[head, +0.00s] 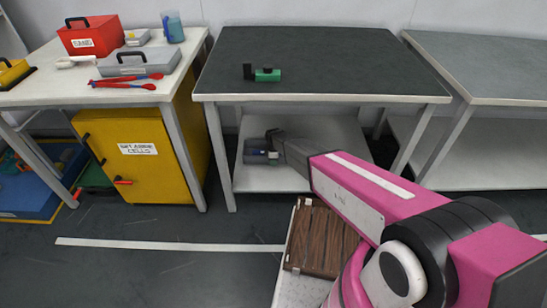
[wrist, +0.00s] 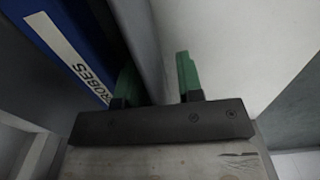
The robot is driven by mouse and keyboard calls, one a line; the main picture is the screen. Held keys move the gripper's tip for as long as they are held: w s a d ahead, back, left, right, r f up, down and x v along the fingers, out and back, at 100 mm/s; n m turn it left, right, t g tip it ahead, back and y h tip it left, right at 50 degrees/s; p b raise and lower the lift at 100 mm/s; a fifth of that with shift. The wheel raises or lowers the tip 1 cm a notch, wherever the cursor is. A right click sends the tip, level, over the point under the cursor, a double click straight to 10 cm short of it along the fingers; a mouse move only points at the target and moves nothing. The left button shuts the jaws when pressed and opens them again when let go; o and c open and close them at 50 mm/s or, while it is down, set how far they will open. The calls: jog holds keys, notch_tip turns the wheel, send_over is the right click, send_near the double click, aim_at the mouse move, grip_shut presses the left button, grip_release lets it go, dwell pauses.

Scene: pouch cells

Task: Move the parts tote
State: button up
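A small blue-grey container (head: 256,150), which may be the parts tote, sits on the lower shelf under the middle table, partly hidden by my gripper. My gripper (head: 271,143) is at its right side, small and dark in the head view. In the wrist view, my gripper (wrist: 157,85) has its two green fingers apart, with a pale grey surface behind the gap. A blue wall (wrist: 62,50) with a white label ending in "ROBES" stands close beside the left finger. I cannot tell whether they touch.
The middle table (head: 320,55) above the shelf (head: 310,178) carries a green-and-black item (head: 266,75). A yellow cabinet (head: 140,175) stands left of the shelf. The shelf is clear to the right of my arm. A brown wooden-looking panel (head: 320,240) lies in front.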

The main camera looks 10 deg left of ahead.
jog(key=shift+f, duration=0.15)
grip_shut()
